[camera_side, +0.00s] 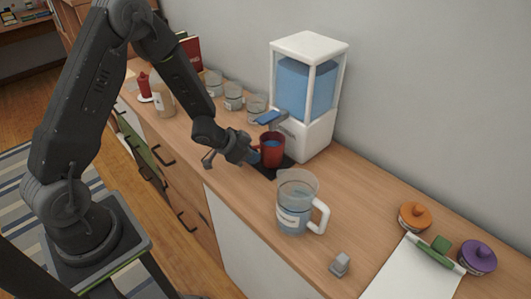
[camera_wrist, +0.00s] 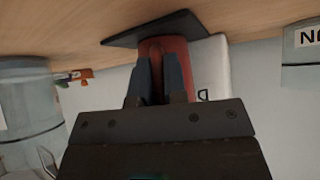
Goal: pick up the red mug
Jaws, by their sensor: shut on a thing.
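The red mug (camera_side: 272,151) stands on a dark mat (camera_side: 265,174) under the spout of the white water dispenser (camera_side: 318,140). In the wrist view the two dark fingers (camera_wrist: 160,85) lie close together in front of the red mug (camera_wrist: 178,50). The part of the mug between the fingers is mostly hidden. The mug looks upright, and I cannot tell whether it touches the mat.
A labelled clear pitcher (camera_side: 296,205) stands close in front of the mug. Several glass jars (camera_side: 234,97) line the wall behind my gripper. Orange (camera_side: 414,216) and purple (camera_side: 477,257) pots and a small grey block (camera_side: 340,264) are at the right. The dispenser's blue lever (camera_side: 269,117) hangs just above the mug.

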